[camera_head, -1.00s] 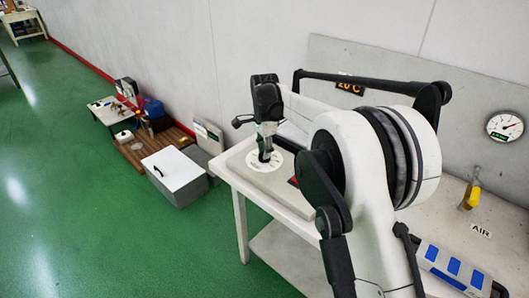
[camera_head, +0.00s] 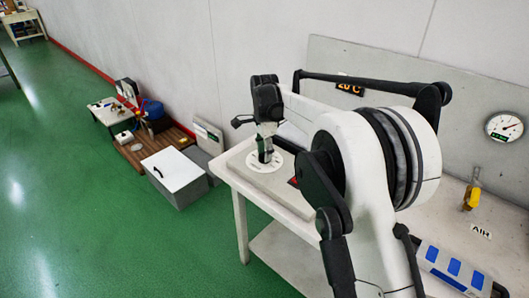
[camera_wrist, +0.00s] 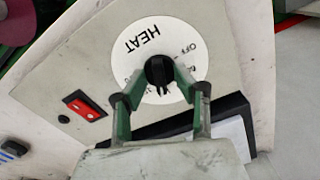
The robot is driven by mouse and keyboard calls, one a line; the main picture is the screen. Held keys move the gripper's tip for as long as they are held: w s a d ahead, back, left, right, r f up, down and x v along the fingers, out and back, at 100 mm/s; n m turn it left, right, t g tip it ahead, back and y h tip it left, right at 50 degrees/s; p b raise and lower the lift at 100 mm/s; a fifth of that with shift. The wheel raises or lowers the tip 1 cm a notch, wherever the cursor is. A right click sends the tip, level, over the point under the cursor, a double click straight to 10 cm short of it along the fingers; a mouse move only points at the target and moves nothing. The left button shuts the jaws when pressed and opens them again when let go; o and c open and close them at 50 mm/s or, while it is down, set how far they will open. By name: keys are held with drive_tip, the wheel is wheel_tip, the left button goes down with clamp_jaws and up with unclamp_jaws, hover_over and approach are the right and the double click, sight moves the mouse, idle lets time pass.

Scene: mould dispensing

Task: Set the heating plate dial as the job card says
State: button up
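The heating plate (camera_head: 243,166) sits on the left end of the white bench, with the round white dial plate marked HEAT (camera_wrist: 135,65) on top. A black dial knob (camera_wrist: 160,70) stands at its centre, with its narrow end toward the bottom of the wrist view. My gripper (camera_wrist: 162,88) has its green fingers on both sides of the knob, and their tips appear to touch it. In the head view my gripper (camera_head: 265,155) points straight down at the dial. Part of the dial lettering is covered by the knob and fingers. I cannot make out a job card.
A red switch (camera_wrist: 84,106) is beside the dial. A display reading 20 C (camera_head: 350,88) is on the wall panel. A gauge (camera_head: 504,127), a yellow valve (camera_head: 471,198) and a blue-and-white case (camera_head: 452,268) are at the right. A grey box (camera_head: 175,177) stands on the floor.

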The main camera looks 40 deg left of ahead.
wheel_tip(320, 180, up, 12)
idle(0.6)
idle(0.4)
